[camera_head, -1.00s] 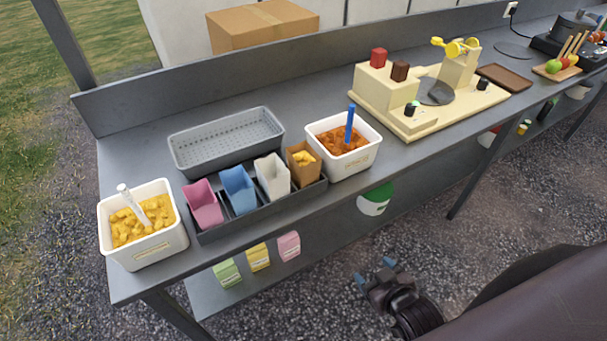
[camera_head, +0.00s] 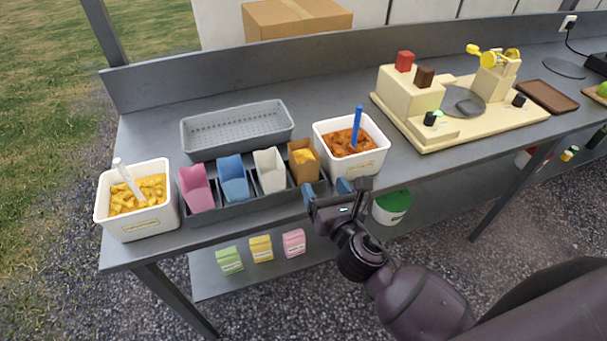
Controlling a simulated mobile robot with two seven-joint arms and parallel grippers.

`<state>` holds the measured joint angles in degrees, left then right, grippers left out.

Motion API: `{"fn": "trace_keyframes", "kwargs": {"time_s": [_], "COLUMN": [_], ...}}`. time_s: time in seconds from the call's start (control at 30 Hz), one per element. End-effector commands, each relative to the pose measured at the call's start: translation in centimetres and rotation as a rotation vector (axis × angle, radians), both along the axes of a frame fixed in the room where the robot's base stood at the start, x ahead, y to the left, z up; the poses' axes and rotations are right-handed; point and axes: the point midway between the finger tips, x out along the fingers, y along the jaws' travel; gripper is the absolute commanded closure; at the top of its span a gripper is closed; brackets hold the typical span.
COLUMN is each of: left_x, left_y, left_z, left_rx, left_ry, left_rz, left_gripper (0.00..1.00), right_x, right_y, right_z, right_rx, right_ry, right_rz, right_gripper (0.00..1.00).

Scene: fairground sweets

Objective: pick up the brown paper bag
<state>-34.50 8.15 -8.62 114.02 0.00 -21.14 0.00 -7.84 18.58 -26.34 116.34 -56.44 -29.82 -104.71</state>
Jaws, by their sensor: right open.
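The brown paper bag (camera_head: 304,164) stands upright at the right end of the grey divided rack (camera_head: 240,208), with yellow pieces showing in its open top. My right gripper (camera_head: 335,190) is open, with blue fingertips, near the table's front edge. It is just below and to the right of the bag in the picture, and nothing shows between its fingers. It appears apart from the bag. My left gripper is not in view.
White (camera_head: 270,172), blue (camera_head: 232,180) and pink (camera_head: 196,190) bags share the rack. A white tub of orange pieces (camera_head: 372,158) stands close right of the brown bag. A grey perforated tray (camera_head: 210,150) lies behind. A white tub of yellow pieces (camera_head: 155,222) stands left.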

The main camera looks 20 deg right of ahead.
Motion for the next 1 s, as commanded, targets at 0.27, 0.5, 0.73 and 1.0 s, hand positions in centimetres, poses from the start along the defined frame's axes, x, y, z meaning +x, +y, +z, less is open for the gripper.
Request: {"fn": "trace_keyframes", "kwargs": {"time_s": [0.27, 0.5, 0.73, 1.0], "left_x": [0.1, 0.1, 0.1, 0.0], "left_y": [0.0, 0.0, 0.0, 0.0], "left_z": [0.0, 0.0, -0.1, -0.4], "left_rx": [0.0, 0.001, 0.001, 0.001], "left_ry": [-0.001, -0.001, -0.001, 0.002], "left_rz": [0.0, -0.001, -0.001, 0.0], "left_gripper": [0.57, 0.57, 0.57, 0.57], "right_x": [2.0, 5.2, 6.6, 10.1], "right_y": [0.6, 0.7, 0.8, 1.2], "right_z": [1.1, 1.0, 0.9, 0.8], "right_rx": [-0.146, -0.143, -0.14, -0.139], "right_ry": [-0.044, -0.042, -0.041, -0.041], "right_rz": [0.009, 0.008, 0.008, 0.009], "right_gripper": [0.28, 0.28, 0.28, 0.28]}}
